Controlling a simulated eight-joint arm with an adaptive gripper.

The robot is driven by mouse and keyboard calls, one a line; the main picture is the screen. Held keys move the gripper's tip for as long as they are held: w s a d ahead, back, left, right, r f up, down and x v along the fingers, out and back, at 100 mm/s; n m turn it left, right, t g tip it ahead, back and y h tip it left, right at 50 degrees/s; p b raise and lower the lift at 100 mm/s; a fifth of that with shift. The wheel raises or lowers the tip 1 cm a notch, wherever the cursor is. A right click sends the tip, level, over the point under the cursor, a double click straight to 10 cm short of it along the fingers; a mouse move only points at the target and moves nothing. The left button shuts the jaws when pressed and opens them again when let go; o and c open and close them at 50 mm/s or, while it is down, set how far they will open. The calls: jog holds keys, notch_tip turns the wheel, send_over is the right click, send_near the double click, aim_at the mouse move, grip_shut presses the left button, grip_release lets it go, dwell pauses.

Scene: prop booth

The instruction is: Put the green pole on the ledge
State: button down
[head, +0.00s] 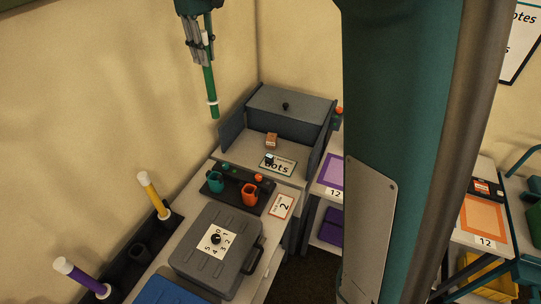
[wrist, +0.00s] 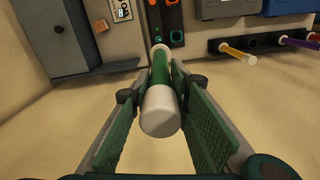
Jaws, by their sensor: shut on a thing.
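The green pole (head: 209,82) has white bands near its ends and hangs almost upright, slightly tilted, high above the counter at the left wall. My gripper (head: 199,52) is shut on its upper part. In the wrist view the green pole (wrist: 160,72) runs away from the camera between the fingers of my gripper (wrist: 159,82), its white end cap nearest. A dark rack (head: 119,272) along the left wall holds a yellow pole (head: 150,190) and a purple pole (head: 77,275), with an empty socket between them. I cannot tell which surface is the ledge.
A grey cabinet (head: 290,103) with an open front stands at the counter's back. A dark tray (head: 238,190) with a teal cup and an orange cup, and a grey case (head: 218,252), sit in front. Shelving stands to the right. My arm hides the middle right.

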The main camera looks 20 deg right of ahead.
jog(key=w+d+m, duration=0.2)
jog(key=d+m, duration=0.5)
jog(key=d, duration=2.7)
notch_tip(320, 180, down, 27)
jog(key=shift+a, duration=0.15)
notch_tip(320, 180, down, 6)
jog(key=shift+f, duration=0.15)
jog(key=shift+f, duration=1.9)
